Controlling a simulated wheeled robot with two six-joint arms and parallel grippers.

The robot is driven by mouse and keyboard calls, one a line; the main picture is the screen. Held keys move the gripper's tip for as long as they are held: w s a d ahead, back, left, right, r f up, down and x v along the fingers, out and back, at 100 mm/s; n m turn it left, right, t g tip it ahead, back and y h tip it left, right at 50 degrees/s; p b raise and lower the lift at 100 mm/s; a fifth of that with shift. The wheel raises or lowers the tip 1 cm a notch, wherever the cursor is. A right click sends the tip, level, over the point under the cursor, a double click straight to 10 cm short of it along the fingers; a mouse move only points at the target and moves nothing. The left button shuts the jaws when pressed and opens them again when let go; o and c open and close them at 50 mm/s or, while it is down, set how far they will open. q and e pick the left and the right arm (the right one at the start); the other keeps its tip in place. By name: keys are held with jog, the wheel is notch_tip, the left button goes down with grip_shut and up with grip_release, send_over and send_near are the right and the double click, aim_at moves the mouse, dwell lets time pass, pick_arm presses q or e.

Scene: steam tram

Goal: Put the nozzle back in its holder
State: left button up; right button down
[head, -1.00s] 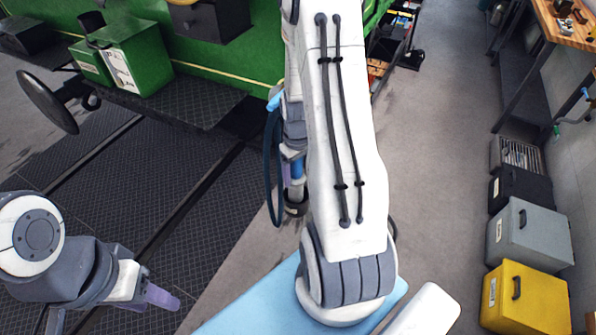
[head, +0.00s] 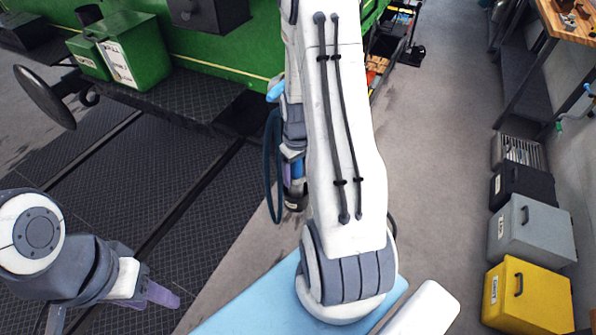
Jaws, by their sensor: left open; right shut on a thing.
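My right arm crosses the middle of the head view and hides part of its own gripper. My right gripper (head: 291,172) points down, with purple fingers shut on a blue piece (head: 298,168) that appears to be the nozzle. A dark round end shows below it. A dark teal hose (head: 268,165) hangs in a loop just left of the gripper, below a light blue fitting (head: 275,91). My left gripper (head: 152,292) is open and empty at the lower left, over the dark floor. I cannot make out the holder.
The green tram side (head: 215,62) runs across the top, with a green box (head: 137,50) on its step and a round buffer (head: 44,97) at left. Yellow (head: 525,297) and grey (head: 532,235) cases stand along the right wall below a workbench. The grey floor between is clear.

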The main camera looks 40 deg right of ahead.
jog(key=shift+f, duration=0.45)
grip_release()
notch_tip(320, 180, up, 10)
jog(key=shift+r+b, duration=0.25)
jog(key=shift+b, duration=0.1)
dwell(0.7)
